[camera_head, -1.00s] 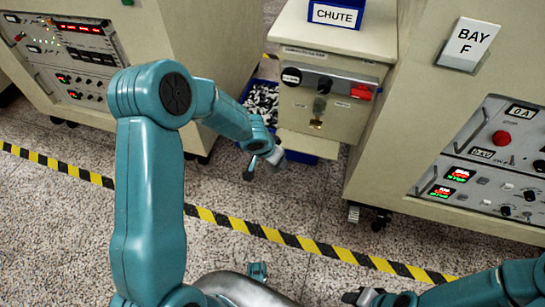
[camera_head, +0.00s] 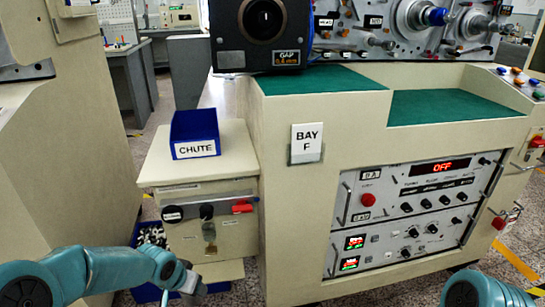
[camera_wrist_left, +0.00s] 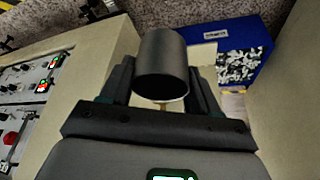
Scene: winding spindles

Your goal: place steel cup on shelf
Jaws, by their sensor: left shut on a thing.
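The steel cup (camera_wrist_left: 163,66) is a dark grey cylinder in the left wrist view. It sits between the two fingers of my left gripper (camera_wrist_left: 160,93), which is shut on it. In the head view my left gripper (camera_head: 192,284) is at the lower left, in front of the low cabinet marked CHUTE; the cup cannot be made out clearly there. A pale ledge (camera_head: 222,270) shows low under that cabinet's front panel. I cannot tell which surface is the shelf. My right gripper is outside the views; only a piece of that arm shows at the lower right.
A blue CHUTE bin (camera_head: 195,133) stands on the low cabinet (camera_head: 160,168). A large BAY F console (camera_head: 300,200) with green-topped surfaces (camera_head: 440,107) stands to its right. A blue crate of metal pieces (camera_wrist_left: 243,50) lies on the floor beside the cabinet.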

